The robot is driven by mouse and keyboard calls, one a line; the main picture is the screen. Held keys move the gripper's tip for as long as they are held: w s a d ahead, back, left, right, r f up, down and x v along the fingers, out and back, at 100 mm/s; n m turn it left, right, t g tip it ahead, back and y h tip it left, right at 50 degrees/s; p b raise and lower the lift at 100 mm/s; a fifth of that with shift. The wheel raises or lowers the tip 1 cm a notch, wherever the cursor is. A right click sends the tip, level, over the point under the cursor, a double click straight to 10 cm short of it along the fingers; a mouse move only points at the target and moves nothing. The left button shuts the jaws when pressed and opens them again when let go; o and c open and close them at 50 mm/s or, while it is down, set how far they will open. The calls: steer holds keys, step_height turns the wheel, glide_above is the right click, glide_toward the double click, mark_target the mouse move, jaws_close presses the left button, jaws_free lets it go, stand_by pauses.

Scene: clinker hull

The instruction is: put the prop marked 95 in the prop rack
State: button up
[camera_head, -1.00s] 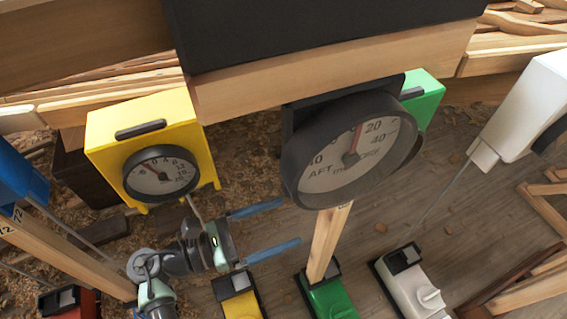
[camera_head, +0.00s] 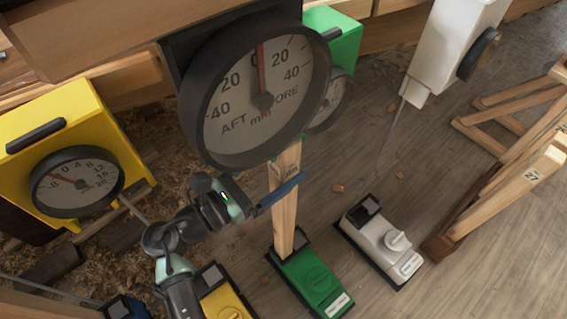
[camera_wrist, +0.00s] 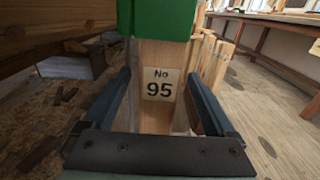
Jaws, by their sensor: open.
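The prop marked 95 (camera_head: 285,212) is a pale wooden post standing on a green jack base (camera_head: 312,282), below the big round dial. Its label reads No 95 in the wrist view (camera_wrist: 158,84), with a green block just above it. My gripper (camera_wrist: 157,76) is open, and its two dark blue fingers stand on either side of the post, with a visible gap on each side. In the head view my gripper (camera_head: 283,188) reaches the post from the left; one finger shows plainly. A wooden frame (camera_head: 500,190) at the right, perhaps the prop rack, holds a timber marked 27.
The large AFT/FORE dial (camera_head: 235,120) hangs close above my gripper. A yellow gauge box (camera_head: 60,115) is at the left. A yellow jack (camera_head: 222,300) and a white jack (camera_head: 385,245) flank the green one. Floor between the white jack and the frame is clear.

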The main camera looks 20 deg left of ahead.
steer(key=shift+x, duration=0.85)
steer(key=shift+c, duration=0.3)
jaws_close()
steer(key=shift+r, duration=0.15)
steer(key=shift+r+p, duration=0.45)
steer(key=shift+p, duration=0.3)
steer(key=s+d+p, duration=0.4)
steer(key=d+p, duration=0.1)
steer(key=d, duration=0.1)
steer(key=shift+s+d, duration=0.2)
steer(key=shift+d, duration=0.1)
stand_by(1.1)
steer(key=shift+r+p, duration=0.15)
steer(key=shift+p, duration=0.3)
